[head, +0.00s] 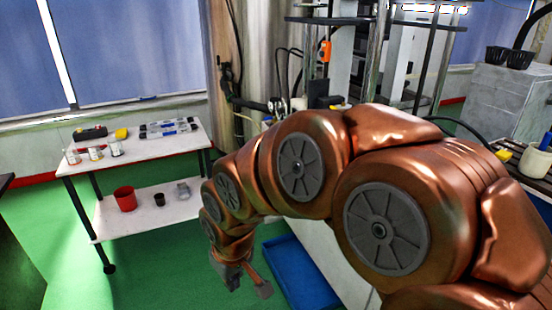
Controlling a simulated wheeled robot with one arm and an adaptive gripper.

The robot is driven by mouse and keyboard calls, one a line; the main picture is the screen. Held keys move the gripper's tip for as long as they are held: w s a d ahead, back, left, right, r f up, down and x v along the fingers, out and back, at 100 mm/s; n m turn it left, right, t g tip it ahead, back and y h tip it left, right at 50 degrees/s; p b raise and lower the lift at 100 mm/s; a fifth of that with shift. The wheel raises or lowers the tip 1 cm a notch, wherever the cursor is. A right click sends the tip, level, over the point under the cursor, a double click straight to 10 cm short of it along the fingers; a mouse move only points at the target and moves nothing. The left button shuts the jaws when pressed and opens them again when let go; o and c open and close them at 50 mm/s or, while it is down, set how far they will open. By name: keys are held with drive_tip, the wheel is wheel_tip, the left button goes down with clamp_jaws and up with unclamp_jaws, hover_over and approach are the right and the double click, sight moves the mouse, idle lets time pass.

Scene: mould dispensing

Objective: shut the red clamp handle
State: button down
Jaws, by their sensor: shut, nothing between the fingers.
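An orange-red piece (325,51) hangs upright on the frame of the machine at the back. I cannot tell whether it is the red clamp handle, and no other clamp handle shows clearly. My arm crosses the middle of the head view and may hide part of the machine. My gripper (234,278) hangs low at the end of the arm, above the green floor, well below and left of the orange-red piece. It is shut and empty, and its fingertips are small and hard to make out.
A white two-level cart (160,146) stands at the left, with small jars on top and a red cup (125,198) below. A blue bin (300,275) lies on the floor right of my gripper. Grey cabinets (510,98) stand at the right. The green floor is clear near the cart.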

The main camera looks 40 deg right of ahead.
drive_tip(key=w+d+f+t+b, duration=0.25)
drive_tip(key=w+d+t, duration=0.25)
drive_tip(key=w+d, duration=0.5)
drive_tip(key=w+d+f+t+b, duration=0.25)
drive_tip(key=w+d+t, duration=0.4)
drive_tip(key=w, duration=0.65)
drive_tip(key=s+d+r+m+t+h+b, duration=0.2)
drive_tip(key=d+h, duration=0.1)
drive_tip(key=d, duration=0.8)
drive_tip(key=s+d+r+m+t+h+b, duration=0.2)
drive_tip(key=d+t+h, duration=0.1)
drive_tip(key=d, duration=0.8)
drive_tip(key=shift+s, duration=0.2)
drive_tip(key=shift+t, duration=0.25)
drive_tip(key=p+x, duration=0.3)
drive_tip(key=x, duration=1.1)
